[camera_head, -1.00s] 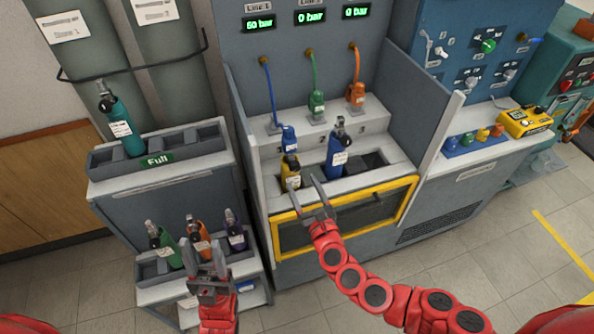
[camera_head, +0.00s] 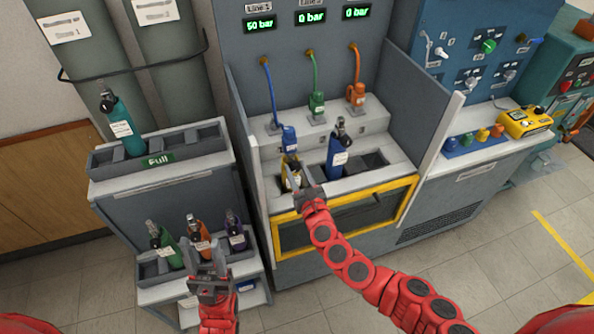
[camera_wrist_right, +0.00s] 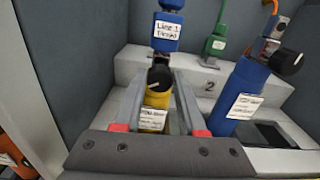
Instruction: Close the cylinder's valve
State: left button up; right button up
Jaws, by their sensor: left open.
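The yellow cylinder (camera_head: 288,184) stands in the left slot of the bench, under the blue Line 1 connector (camera_head: 289,140). In the right wrist view, its black valve knob (camera_wrist_right: 159,77) faces me, above the yellow body (camera_wrist_right: 153,119). My right gripper (camera_wrist_right: 160,84) is open, with one finger on each side of the knob and the cylinder's upper part. Contact with the knob cannot be told. In the head view, the right gripper (camera_head: 294,176) partly hides the cylinder. My left gripper (camera_head: 207,259) is open and empty in front of the lower rack.
A blue cylinder (camera_head: 337,157) stands close right of the yellow one. Green (camera_head: 316,104) and orange (camera_head: 355,95) connectors sit behind. The left rack holds a teal cylinder (camera_head: 127,130) and several cylinders below. The Line 1 display (camera_head: 260,24) reads 50 bar.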

grip_shut()
